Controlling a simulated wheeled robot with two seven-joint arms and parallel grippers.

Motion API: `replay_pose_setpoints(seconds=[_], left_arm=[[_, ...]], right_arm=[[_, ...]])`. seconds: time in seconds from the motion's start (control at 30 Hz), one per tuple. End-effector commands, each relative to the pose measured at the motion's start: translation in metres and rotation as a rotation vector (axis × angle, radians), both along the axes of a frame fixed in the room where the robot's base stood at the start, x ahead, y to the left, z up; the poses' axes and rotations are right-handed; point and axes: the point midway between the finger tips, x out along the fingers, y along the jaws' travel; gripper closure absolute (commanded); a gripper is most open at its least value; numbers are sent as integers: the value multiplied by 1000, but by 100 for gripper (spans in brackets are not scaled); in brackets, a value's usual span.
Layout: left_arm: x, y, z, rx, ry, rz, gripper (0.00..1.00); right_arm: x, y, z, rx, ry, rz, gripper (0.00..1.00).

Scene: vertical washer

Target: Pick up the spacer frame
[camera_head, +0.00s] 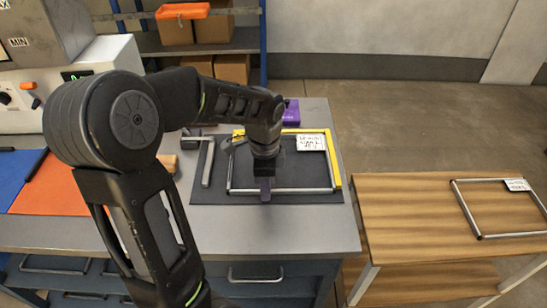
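A thin silver rectangular spacer frame lies on the dark mat (215,197) of the grey workbench; its front bar (305,190) runs beneath my gripper. A white label with dark print (311,142) sits at its back right. My arm hides part of the frame's back and left. A second silver frame (512,235) with a white label lies on the wooden table at the right. My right gripper is not in view.
A yellow edge piece (333,160) borders the mat's right and back. A grey metal square tool (208,162) lies left of the frame, and a purple object (291,112) behind it. The wooden table (410,215) has bare room left of its frame. Shelves with boxes stand behind.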

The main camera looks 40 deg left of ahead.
Motion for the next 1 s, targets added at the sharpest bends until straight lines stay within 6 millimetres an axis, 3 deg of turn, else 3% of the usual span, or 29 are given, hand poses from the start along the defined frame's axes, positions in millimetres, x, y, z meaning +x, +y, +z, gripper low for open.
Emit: replay_pose_setpoints(seconds=[0.3, 1.0], left_arm=[[0, 0, 0, 0, 0, 0, 100], [0, 0, 2, 1, -1, 0, 100]], right_arm=[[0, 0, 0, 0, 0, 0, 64], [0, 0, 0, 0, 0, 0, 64]])
